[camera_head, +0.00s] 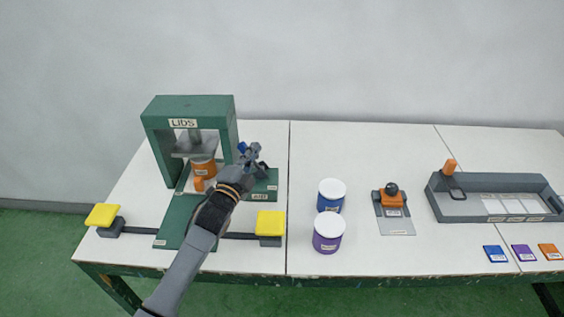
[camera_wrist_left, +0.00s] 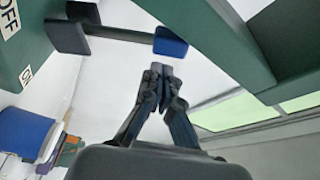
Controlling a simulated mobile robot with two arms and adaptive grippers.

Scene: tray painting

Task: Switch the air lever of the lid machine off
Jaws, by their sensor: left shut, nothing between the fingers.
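The green lid machine (camera_head: 190,103), labelled LIDS, stands at the left of the table. The lever's blue end (camera_head: 242,147) shows beside the machine's right post. In the left wrist view a dark bar ends in this blue end (camera_wrist_left: 170,42), above my fingertips. A green block there carries an OFF label (camera_wrist_left: 8,18) and an ON label (camera_wrist_left: 26,75). I cannot tell which label the lever is set to. My left gripper (camera_head: 257,153) is shut and empty, close to the blue end, with a small gap in the wrist view (camera_wrist_left: 163,72). My right gripper is out of view.
An orange cup (camera_head: 203,167) sits in the machine. Yellow pads (camera_head: 103,214) (camera_head: 270,223) flank its front. Blue (camera_head: 330,204) and purple (camera_head: 326,242) tubs stand right of it. A stamp-like orange device (camera_head: 391,199) and a grey tray (camera_head: 500,217) lie farther right.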

